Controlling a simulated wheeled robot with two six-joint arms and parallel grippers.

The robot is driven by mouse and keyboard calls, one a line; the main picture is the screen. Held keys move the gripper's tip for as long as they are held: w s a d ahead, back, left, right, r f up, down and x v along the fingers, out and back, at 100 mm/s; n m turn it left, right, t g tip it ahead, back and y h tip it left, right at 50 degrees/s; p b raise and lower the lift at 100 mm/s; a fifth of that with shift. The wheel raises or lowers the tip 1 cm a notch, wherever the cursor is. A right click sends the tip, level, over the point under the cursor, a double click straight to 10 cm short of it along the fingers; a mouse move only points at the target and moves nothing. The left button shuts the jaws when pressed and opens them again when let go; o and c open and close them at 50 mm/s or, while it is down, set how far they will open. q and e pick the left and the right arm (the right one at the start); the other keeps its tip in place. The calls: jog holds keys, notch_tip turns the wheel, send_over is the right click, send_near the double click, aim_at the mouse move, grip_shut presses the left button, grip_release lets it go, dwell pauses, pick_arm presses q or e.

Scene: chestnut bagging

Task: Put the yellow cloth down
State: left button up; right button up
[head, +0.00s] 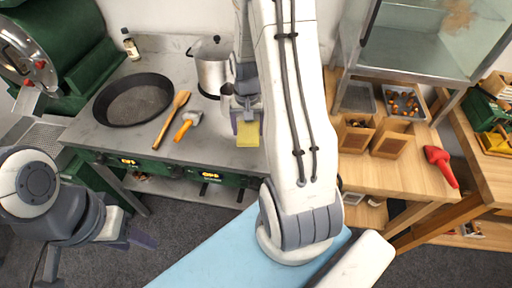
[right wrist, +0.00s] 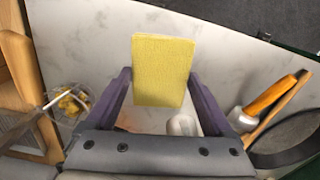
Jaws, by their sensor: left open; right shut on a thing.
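The yellow cloth (head: 248,134) is a flat rectangular pad at the front edge of the grey counter in the head view. My right gripper (head: 246,112) is shut on it. In the right wrist view the cloth (right wrist: 162,70) stands out between the two purple fingers, over the pale counter top. Whether the cloth touches the counter is not clear. My left gripper (head: 128,238) is open and empty at the lower left, below and in front of the counter.
A black pan (head: 133,100), a wooden spoon (head: 174,115), an orange-handled tool (head: 187,126) and a metal pot (head: 212,66) stand on the grey counter (head: 225,152).

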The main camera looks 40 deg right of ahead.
aim_at(257, 150)
jog(key=shift+s+d+r+m, duration=0.2)
jog(key=shift+d+r+m, duration=0.05)
jog(key=shift+d, duration=0.2)
jog(key=shift+s+d+r+m, duration=0.2)
jog(key=shift+d+m, duration=0.05)
jog(key=shift+d, duration=0.2)
jog(key=shift+s+d+f, duration=0.1)
jog(key=shift+s+d, duration=0.05)
jog(key=shift+d, duration=0.1)
notch_tip(257, 150, down, 9)
jog(key=shift+d+f+p, duration=0.1)
jog(key=shift+p, duration=0.75)
jog(key=shift+f, duration=0.1)
jog(key=shift+f, duration=0.2)
jog(key=o, duration=0.9)
jog(key=shift+r, duration=0.15)
